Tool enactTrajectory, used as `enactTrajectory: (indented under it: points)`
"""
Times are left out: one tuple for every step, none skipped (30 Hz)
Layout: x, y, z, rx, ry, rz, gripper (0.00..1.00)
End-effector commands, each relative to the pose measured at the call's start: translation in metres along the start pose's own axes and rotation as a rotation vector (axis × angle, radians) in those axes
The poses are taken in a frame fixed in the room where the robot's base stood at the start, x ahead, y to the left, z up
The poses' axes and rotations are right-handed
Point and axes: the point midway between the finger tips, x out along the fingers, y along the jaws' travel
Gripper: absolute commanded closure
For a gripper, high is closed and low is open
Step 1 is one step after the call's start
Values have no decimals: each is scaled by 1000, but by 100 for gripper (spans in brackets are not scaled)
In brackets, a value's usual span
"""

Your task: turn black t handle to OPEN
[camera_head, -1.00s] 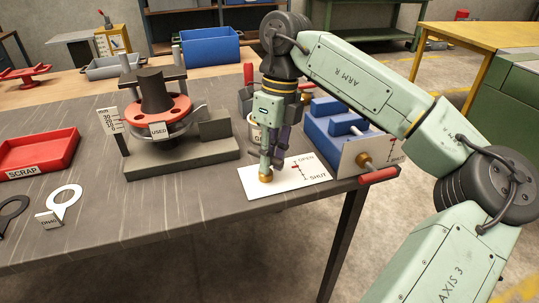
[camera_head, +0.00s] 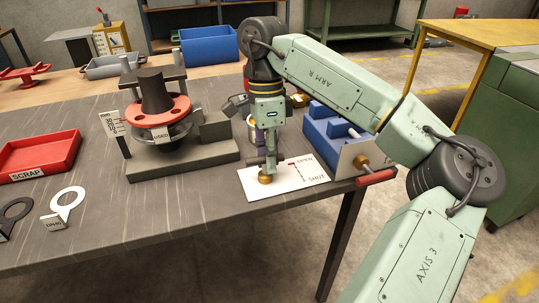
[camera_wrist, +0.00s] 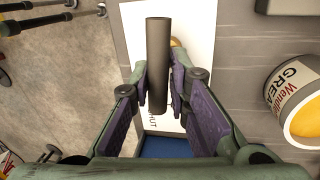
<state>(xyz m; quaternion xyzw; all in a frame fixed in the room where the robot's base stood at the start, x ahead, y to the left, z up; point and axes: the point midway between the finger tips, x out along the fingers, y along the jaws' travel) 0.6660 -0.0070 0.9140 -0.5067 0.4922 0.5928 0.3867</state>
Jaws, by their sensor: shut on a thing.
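The black T handle (camera_wrist: 158,60) is a dark round bar lying between my gripper's fingers (camera_wrist: 156,92) in the wrist view. My gripper is shut on it and points down over the white plate. In the head view my gripper (camera_head: 268,160) hides most of the handle; a dark end (camera_head: 253,161) shows to its left. A brass fitting (camera_head: 265,179) sits below it on the plate. The white plate (camera_head: 298,182) carries a red scale, with OPEN at the back and SHUT at the front. Exactly where the handle points on the scale is hidden.
A blue block unit (camera_head: 322,133) with a red-handled lever (camera_head: 376,178) stands right of the plate. A grease tin (camera_wrist: 292,95) stands close by. The spool fixture (camera_head: 180,160) is to the left, with a red SCRAP tray (camera_head: 40,155) beyond.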

Motion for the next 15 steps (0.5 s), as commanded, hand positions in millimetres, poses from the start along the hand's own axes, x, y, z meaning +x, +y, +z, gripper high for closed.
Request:
enactTrajectory:
  points:
    - [2, 3, 1, -29, 7, 15, 100]
    - [2, 3, 1, -42, 10, 15, 100]
    - [2, 3, 1, -56, 13, 16, 100]
    - [2, 3, 1, -66, 15, 16, 100]
    - [2, 3, 1, -75, 16, 16, 100]
    - [3, 2, 1, -84, 18, 17, 100]
    - [3, 2, 1, -90, 20, 17, 100]
    - [3, 2, 1, -95, 21, 17, 100]
    - [3, 2, 0, -102, 22, 17, 100]
    - [3, 2, 0, -105, 23, 17, 100]
    - [3, 2, 0, -108, 23, 17, 100]
    - [3, 2, 0, -111, 24, 17, 100]
    - [4, 2, 0, -112, 24, 17, 100]
    - [4, 2, 0, -113, 24, 17, 100]
    - [4, 2, 0, -113, 24, 17, 100]
